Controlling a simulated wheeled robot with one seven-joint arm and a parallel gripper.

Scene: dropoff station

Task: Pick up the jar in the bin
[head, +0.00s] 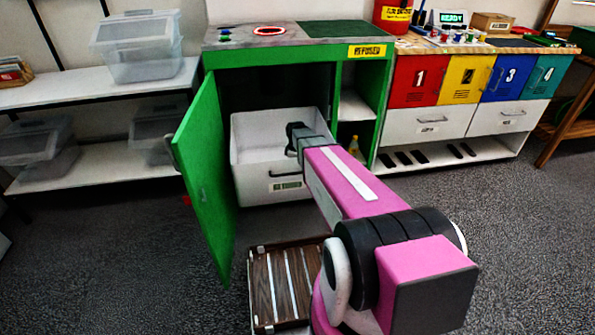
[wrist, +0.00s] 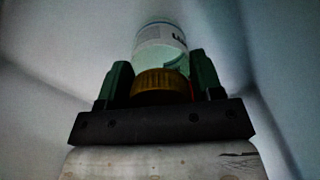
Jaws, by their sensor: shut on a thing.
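The jar (wrist: 161,42) shows in the wrist view, with a pale see-through body, a white label with dark letters and a yellow-brown lid (wrist: 160,82). My gripper (wrist: 161,75) has a finger on each side of the jar at the lid end and is shut on it. The white bin (head: 272,187) stands inside the green cabinet in the head view. My gripper also shows there (head: 296,132), reaching into the bin. The jar is hidden in the head view. Pale bin walls surround the jar in the wrist view.
The green cabinet door (head: 205,175) stands open left of the bin. A divider and a narrow shelf (head: 355,107) are right of it, with a small yellow bottle (head: 354,146) below. Shelves with clear boxes (head: 138,48) stand at the left.

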